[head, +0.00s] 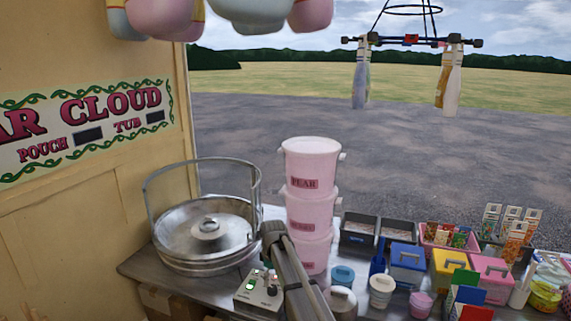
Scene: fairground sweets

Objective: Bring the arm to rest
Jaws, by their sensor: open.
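Part of my arm (292,275) rises from the bottom edge of the head view, in front of the metal counter (220,292). A rounded dark joint tops it, just right of a candyfloss machine (182,236) with a wide metal bowl and a raised hoop. In the picture the arm overlaps the right side of a small control box (246,298) with lit switches. My gripper is not in view, so its place and what is near it cannot be told.
A stack of pink tubs (310,203) stands behind the arm. Right of it are grey trays (358,233), a blue box (408,262), a yellow box (446,265) and several small pots. Bottles hang from a rack (410,41) at upper right. A sign panel (85,125) closes the left.

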